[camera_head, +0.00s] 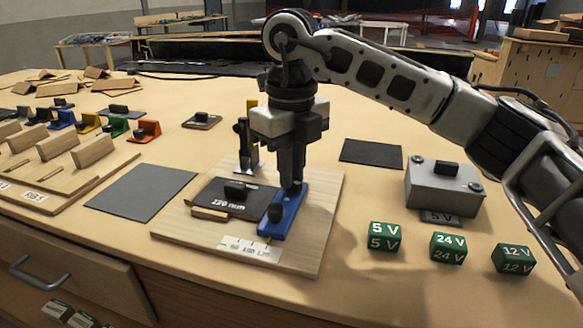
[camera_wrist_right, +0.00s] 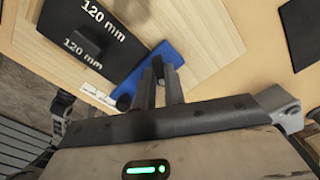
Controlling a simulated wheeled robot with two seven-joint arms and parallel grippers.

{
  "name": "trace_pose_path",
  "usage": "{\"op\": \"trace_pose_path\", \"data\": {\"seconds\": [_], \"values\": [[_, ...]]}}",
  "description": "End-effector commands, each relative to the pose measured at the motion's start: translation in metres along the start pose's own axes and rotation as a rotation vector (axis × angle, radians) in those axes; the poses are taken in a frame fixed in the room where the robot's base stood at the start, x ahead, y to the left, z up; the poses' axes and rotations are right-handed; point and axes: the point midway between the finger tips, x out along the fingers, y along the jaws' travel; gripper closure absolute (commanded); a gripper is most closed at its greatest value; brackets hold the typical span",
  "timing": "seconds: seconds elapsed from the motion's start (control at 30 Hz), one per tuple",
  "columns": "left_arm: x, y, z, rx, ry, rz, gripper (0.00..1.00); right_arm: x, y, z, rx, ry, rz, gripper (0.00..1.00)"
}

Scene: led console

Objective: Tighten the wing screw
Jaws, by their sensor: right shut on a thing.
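A wooden board (camera_head: 325,205) holds a dark plate (camera_head: 258,198) labelled 120 mm, with a black knob on it. A blue bar (camera_head: 290,220) lies along the plate's right side, with a black knob (camera_head: 275,212) at its near end. My right gripper (camera_head: 291,186) points straight down at the bar's far part, its fingers shut on a small part taken to be the wing screw, which the fingers hide. In the wrist view the fingers (camera_wrist_right: 161,70) meet over the blue bar (camera_wrist_right: 140,75), beside the 120 mm plate (camera_wrist_right: 75,30). My left gripper is not in view.
An upright dark clamp (camera_head: 243,148) stands behind the plate. A grey box (camera_head: 440,190) and green voltage cubes (camera_head: 448,248) are at right. A grey mat (camera_head: 140,193) lies at left, a dark mat (camera_head: 371,152) at back right. Wooden racks and coloured blocks (camera_head: 90,122) fill the far left.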

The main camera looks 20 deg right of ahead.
Motion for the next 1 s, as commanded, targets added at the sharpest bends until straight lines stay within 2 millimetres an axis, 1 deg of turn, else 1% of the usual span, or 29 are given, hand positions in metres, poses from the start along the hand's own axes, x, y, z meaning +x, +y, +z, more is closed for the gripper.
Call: {"op": "trace_pose_path", "data": {"seconds": [0.03,0.3,0.8,0.83,0.9,1.0], "values": [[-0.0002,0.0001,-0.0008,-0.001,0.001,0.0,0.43,-0.0061,-0.0014,0.0016,0.028,-0.015,-0.001,1.0],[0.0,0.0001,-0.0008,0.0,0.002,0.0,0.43,-0.0062,-0.0015,0.0016,0.11,-0.015,-0.001,1.0],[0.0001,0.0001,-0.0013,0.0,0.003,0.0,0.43,-0.0063,-0.0017,0.0016,0.126,-0.015,-0.001,1.0],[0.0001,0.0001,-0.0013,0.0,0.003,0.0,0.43,-0.0063,-0.0017,0.0016,0.126,-0.015,-0.001,0.83],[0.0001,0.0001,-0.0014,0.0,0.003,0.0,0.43,-0.0057,-0.0015,0.0014,0.126,-0.014,-0.001,0.66],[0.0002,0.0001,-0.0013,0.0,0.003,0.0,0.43,-0.0042,-0.0012,0.001,0.124,-0.01,-0.001,0.66]]}}
